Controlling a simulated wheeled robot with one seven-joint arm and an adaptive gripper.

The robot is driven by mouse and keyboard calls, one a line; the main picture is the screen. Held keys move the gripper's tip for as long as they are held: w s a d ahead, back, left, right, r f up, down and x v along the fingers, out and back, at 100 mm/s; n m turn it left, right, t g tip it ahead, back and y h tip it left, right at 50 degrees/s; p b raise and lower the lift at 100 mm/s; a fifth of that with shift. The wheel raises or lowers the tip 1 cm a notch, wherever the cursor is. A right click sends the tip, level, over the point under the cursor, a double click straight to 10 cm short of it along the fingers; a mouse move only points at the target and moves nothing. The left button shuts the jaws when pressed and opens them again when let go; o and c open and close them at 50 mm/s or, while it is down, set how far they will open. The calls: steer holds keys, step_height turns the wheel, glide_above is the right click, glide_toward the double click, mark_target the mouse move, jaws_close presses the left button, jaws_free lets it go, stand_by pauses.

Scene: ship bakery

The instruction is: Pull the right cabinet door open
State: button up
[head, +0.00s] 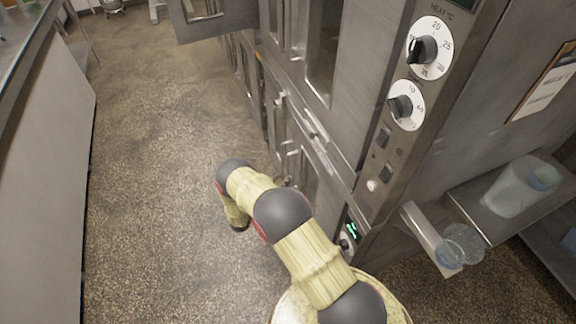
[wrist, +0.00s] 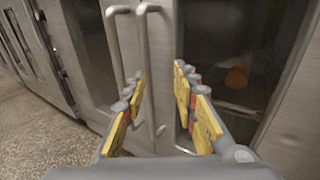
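In the wrist view two upright metal bar handles stand side by side on a pair of glazed cabinet doors. The right cabinet door (wrist: 167,45) has a steel frame and a dark glass pane. Its handle (wrist: 146,50) runs down between the fingers of my gripper (wrist: 160,76), closer to the left finger. The left door's handle (wrist: 118,50) lies outside the left finger, which hides its lower part. My gripper is open, with a gap between the right handle and the right finger. The doors look shut. In the head view my arm hides the gripper and handles.
An oven front with dials (head: 430,48) rises above the cabinets. A shelf (head: 485,215) with a clear container (head: 520,185) juts out at right. A counter (head: 45,150) stands at left. The speckled floor (head: 150,170) between is clear. An orange-brown thing (wrist: 237,77) shows behind the right glass.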

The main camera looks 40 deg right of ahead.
mark_target(288, 165)
steer(key=shift+n+t, duration=0.3)
steer(key=shift+t, duration=0.2)
steer(key=w+d, duration=0.1)
steer(key=d, duration=0.1)
steer(key=w+d+b, duration=0.1)
steer(key=w+d, duration=0.1)
steer(key=w+d+r, duration=0.1)
steer(key=d, duration=0.2)
steer(key=shift+w+b, duration=0.25)
steer(key=shift+b, duration=0.1)
steer(key=shift+r, duration=0.1)
steer(key=shift+c, duration=0.6)
jaws_close()
